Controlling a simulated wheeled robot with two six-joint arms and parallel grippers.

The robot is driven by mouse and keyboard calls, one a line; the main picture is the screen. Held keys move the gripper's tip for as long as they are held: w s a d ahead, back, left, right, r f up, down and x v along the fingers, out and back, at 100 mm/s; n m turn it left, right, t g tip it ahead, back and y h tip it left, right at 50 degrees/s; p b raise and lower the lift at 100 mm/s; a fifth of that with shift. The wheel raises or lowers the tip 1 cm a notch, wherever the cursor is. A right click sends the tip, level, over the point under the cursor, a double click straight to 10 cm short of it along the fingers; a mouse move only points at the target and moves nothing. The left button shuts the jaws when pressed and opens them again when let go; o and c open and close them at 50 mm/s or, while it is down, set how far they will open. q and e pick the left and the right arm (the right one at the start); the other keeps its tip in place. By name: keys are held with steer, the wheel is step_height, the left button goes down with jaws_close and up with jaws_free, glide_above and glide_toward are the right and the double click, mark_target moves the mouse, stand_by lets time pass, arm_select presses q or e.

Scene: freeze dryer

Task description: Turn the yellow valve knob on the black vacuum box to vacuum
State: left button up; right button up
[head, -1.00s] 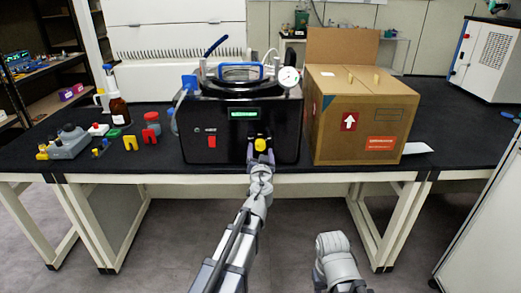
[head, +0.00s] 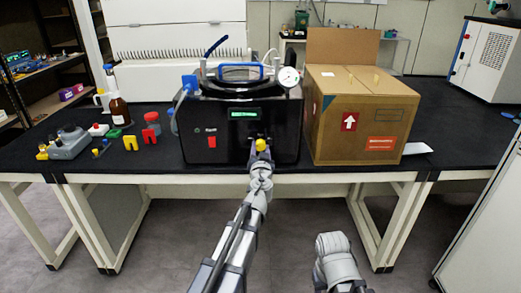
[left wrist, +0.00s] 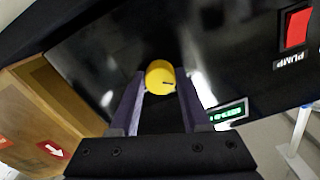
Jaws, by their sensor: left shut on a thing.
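The black vacuum box (head: 222,128) stands on the dark bench, with a green display (head: 245,114) and a red switch (head: 212,142) on its front. The yellow valve knob (head: 261,145) is low on the right of that front. My left gripper (head: 262,151) reaches it from the front and is shut on it. In the left wrist view the round yellow knob (left wrist: 160,77), with a small dark mark, sits between the two fingers. Any lettering around the knob is too small or hidden to read.
A cardboard box (head: 345,125) stands close on the right of the vacuum box. A gauge (head: 288,77) and a blue handle (head: 240,72) are on top.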

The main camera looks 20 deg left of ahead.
arm_select(q)
jaws_close()
steer(key=m, duration=1.1)
steer(key=shift+m, duration=0.4)
steer(key=m, duration=1.1)
steer(key=shift+m, duration=0.7)
